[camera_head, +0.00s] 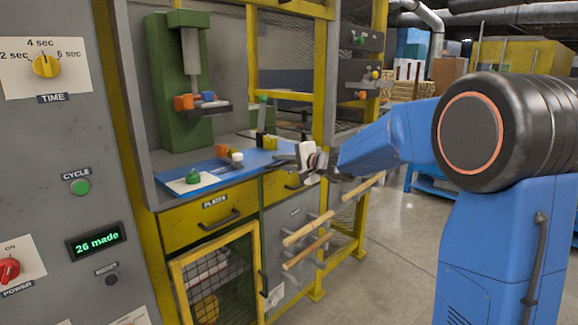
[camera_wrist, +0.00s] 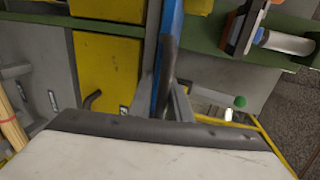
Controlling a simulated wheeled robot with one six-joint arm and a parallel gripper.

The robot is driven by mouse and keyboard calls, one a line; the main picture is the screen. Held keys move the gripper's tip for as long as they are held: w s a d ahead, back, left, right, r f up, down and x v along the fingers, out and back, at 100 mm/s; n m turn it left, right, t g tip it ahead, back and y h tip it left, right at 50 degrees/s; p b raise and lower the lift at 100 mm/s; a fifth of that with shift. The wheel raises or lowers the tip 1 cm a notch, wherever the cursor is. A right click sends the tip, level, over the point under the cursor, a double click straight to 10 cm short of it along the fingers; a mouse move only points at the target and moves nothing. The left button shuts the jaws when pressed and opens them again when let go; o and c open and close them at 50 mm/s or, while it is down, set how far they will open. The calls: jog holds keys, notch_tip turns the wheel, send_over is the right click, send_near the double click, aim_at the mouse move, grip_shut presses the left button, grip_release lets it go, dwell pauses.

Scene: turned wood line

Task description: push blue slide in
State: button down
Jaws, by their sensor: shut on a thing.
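The blue slide (camera_head: 215,166) is a flat blue plate on the grey bench under the green press; its front part reaches out over the yellow drawer fronts. In the wrist view its edge shows as a narrow blue strip (camera_wrist: 176,22). My gripper (camera_head: 279,159) is at the right part of the slide's front edge. In the wrist view my gripper (camera_wrist: 168,90) is shut around a dark curved handle (camera_wrist: 170,58) at the blue edge. The exact contact is partly hidden by my wrist.
A green press (camera_head: 172,85) stands behind the slide. A green button on a white plate (camera_head: 192,178) is at the slide's left end. Wooden rods (camera_head: 308,229) stick out below my gripper. A yellow drawer (camera_head: 208,213) is under the bench. The floor at the right is open.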

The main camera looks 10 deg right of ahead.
jog(key=shift+r, duration=0.25)
jog(key=c, duration=1.8)
grip_release()
jog(key=shift+f, duration=0.1)
jog(key=v, duration=1.7)
jog(key=shift+s+d, duration=0.1)
jog(key=shift+s, duration=0.1)
